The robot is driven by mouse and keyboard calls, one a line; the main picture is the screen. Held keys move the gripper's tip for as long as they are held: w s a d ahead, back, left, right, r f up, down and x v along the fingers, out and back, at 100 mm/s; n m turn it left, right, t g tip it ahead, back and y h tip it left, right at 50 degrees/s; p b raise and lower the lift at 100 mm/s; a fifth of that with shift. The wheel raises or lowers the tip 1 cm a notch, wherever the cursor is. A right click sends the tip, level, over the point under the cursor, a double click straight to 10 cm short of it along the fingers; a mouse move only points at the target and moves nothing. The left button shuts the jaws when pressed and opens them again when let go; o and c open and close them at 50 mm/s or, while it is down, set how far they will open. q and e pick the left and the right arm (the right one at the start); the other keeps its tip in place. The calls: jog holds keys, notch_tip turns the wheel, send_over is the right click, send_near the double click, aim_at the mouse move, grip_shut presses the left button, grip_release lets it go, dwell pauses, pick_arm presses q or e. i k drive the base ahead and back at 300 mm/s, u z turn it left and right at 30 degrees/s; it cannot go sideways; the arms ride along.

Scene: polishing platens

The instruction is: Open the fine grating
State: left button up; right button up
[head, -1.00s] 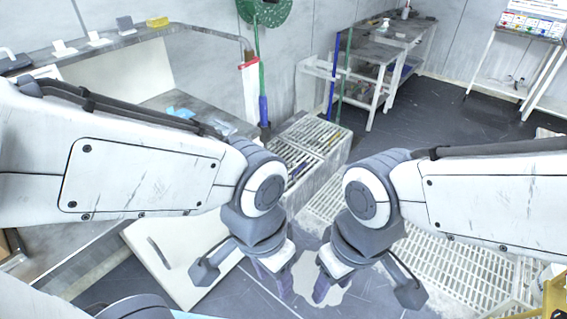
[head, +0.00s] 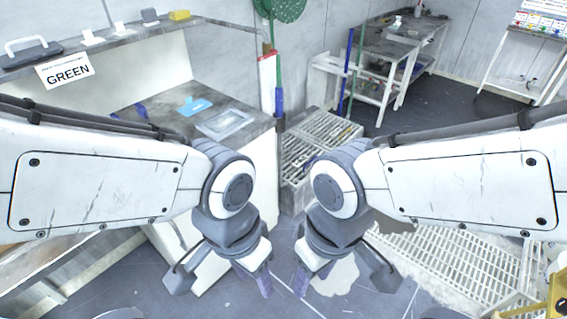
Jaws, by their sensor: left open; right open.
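A closely slatted grating (head: 325,128) tops a low grey box beyond my arms, right of the workbench. A wider-meshed white grating (head: 445,260) lies low on the right. I cannot tell for certain which one is the fine grating. My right arm hides the near part of the slatted box. My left gripper (head: 256,280) and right gripper (head: 312,279) hang side by side at the lower middle, fingers pointing down. Both are open and empty, over the dark floor and apart from both gratings.
A workbench (head: 150,105) with a blue item (head: 194,106) and a clear tray (head: 226,123) stands on the left, under a shelf with a GREEN sign (head: 68,71). Green and blue poles stand behind the box. A pale puddle (head: 335,276) lies on the floor.

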aim_at(302, 159)
jog(key=u, duration=0.3)
jog(key=k, duration=0.35)
jog(key=z, duration=0.55)
jog(key=i, duration=0.8)
jog(key=z, duration=0.85)
jog(key=i, duration=1.95)
jog(key=u, duration=1.45)
jog(key=i, duration=0.65)
jog(key=u, duration=0.6)
